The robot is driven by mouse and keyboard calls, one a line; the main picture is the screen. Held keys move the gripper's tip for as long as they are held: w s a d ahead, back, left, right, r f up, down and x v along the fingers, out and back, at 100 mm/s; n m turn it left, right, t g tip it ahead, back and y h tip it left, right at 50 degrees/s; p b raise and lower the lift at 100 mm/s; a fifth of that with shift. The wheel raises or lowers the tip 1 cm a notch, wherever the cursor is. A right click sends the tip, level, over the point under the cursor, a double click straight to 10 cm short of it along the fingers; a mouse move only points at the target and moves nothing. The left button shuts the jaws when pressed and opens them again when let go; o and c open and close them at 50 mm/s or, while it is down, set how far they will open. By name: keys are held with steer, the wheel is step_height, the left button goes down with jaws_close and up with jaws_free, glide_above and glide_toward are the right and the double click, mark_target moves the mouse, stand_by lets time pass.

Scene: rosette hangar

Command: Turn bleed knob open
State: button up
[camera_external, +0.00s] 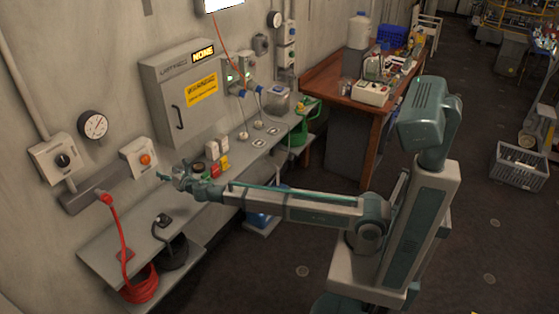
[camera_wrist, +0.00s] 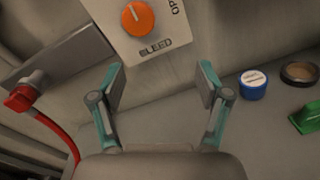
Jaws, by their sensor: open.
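The pointer tilts a little left of straight up. In the external view the knob (camera_external: 145,159) sits on a wall box (camera_external: 137,150) above the bench. My gripper (camera_wrist: 161,80) is open and empty, its teal fingers apart below the knob and not touching it. In the external view my gripper (camera_external: 163,176) is close to the wall box, just below and right of it.
A red hose with a red fitting (camera_wrist: 22,97) is at the left. A blue-sided jar (camera_wrist: 253,84), a dark-lidded jar (camera_wrist: 299,73) and a green item (camera_wrist: 306,118) are at the right. A grey cabinet (camera_external: 180,90) hangs right of the knob box.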

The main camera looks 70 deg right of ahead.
mark_target(147, 162)
steer(key=w+n+p, duration=0.1)
steer(key=w, duration=0.2)
steer(key=w+r+p, duration=0.1)
steer(key=w, duration=0.3)
steer(key=w+d+r+n+p, duration=0.1)
steer(key=w, duration=0.3)
steer(key=shift+w+r+n+t+y, duration=0.25)
steer(key=shift+n+t+y, duration=0.05)
steer(key=shift+t+y, duration=0.1)
steer(key=shift+c, duration=0.2)
steer(key=c, duration=1.1)
